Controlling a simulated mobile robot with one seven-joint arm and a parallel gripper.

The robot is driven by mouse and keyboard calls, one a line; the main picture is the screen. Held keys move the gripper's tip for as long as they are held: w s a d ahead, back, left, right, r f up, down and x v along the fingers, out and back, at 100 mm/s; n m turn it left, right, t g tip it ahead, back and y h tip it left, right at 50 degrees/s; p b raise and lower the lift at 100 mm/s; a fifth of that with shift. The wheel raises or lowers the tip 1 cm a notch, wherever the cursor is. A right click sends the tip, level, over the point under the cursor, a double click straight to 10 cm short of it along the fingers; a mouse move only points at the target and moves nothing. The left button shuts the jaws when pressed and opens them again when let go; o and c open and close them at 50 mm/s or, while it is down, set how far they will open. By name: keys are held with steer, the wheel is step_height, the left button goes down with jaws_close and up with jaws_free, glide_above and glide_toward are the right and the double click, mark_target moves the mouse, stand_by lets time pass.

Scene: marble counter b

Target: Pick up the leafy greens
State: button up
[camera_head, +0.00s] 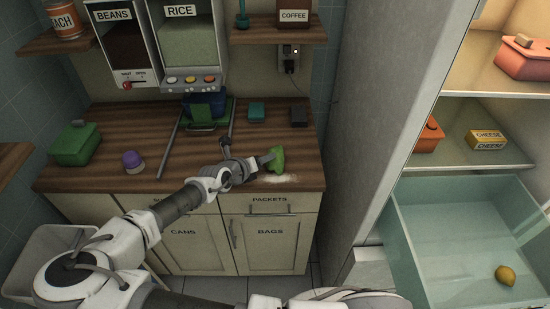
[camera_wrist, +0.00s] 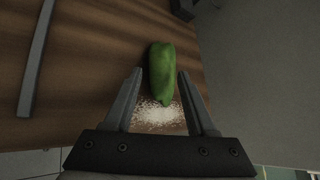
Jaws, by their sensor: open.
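The leafy greens (camera_head: 277,158) are a bright green bundle lying on the wooden counter near its front right edge. In the wrist view the greens (camera_wrist: 162,72) are a long green shape, with the near end between my two fingertips and the rest reaching beyond them. My gripper (camera_head: 262,163) is at the greens; it also shows in the wrist view (camera_wrist: 160,76), open, with a finger on each side. A gap shows between each finger and the greens. Whether the fingers touch the counter cannot be told.
White grains (camera_head: 279,179) lie spilled beside the greens. A teal block (camera_head: 256,112) and a dark block (camera_head: 298,116) stand behind. A green box (camera_head: 74,143) and a purple-topped item (camera_head: 133,161) are at left. An open fridge drawer (camera_head: 400,222) holds a lemon (camera_head: 505,274).

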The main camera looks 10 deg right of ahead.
steer(key=shift+p+x, duration=0.4)
steer(key=shift+x, duration=1.85)
jaws_close()
steer(key=r, duration=0.4)
steer(key=shift+d+r+b, duration=0.15)
steer(key=shift+d+b, duration=0.1)
steer(key=shift+b, duration=0.1)
steer(key=s+d+r+b, duration=0.2)
steer(key=d+r, duration=0.4)
steer(key=d, duration=0.5)
steer(key=shift+s+r+b, duration=0.15)
steer(key=shift+r+b, duration=0.25)
steer(key=shift+b, duration=0.35)
